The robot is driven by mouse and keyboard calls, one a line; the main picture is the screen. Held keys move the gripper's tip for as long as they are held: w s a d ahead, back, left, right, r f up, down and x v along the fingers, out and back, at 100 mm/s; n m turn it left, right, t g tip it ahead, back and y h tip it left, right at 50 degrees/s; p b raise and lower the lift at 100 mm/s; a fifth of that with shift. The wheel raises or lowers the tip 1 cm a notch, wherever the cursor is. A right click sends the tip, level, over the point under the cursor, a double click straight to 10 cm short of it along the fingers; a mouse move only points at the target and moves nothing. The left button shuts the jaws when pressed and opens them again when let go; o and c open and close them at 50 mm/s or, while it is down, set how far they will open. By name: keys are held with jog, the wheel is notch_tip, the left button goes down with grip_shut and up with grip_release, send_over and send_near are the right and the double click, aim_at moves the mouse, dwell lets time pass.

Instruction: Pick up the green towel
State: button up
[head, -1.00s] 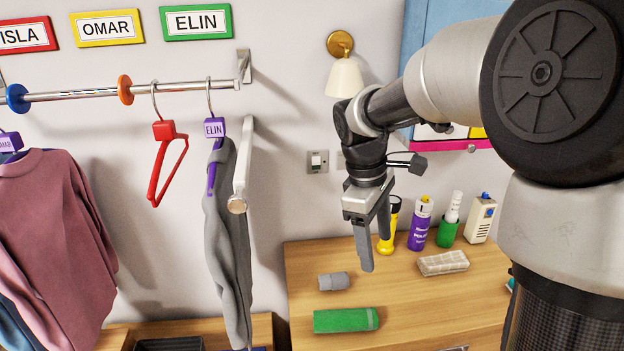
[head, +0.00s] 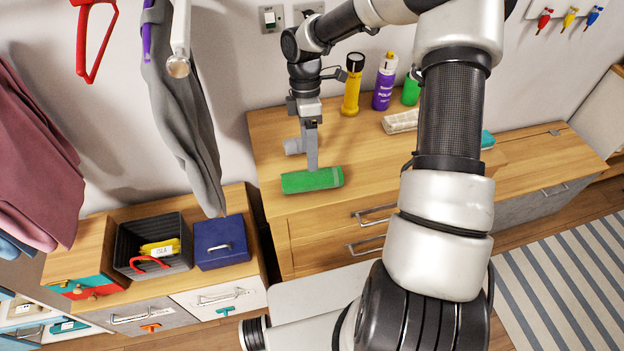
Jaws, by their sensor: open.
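The green towel (head: 312,180) is a rolled green bundle lying near the front left edge of the wooden cabinet top (head: 370,170). My gripper (head: 312,166) points straight down above it, and its fingertips overlap the towel's back edge in this view. I cannot tell whether they touch it. The jaws are open, though from this side one finger mostly hides the other. A small grey roll (head: 294,146) lies just behind the towel, beside my gripper and partly hidden by it.
A yellow torch (head: 352,88), a purple bottle (head: 384,84) and a green container (head: 411,90) stand at the back. A beige folded cloth (head: 400,121) lies right of my gripper. A grey garment (head: 185,110) hangs to the left. The cabinet top right of the towel is clear.

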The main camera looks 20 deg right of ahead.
jog(key=x, duration=0.7)
jog(key=shift+s+f, duration=0.1)
jog(key=shift+f, duration=0.1)
jog(key=shift+c, duration=0.2)
jog(key=c, duration=1.1)
jog(key=shift+c, duration=0.2)
jog(key=shift+r, duration=0.1)
notch_tip(320, 180, up, 10)
jog(key=shift+f, duration=0.1)
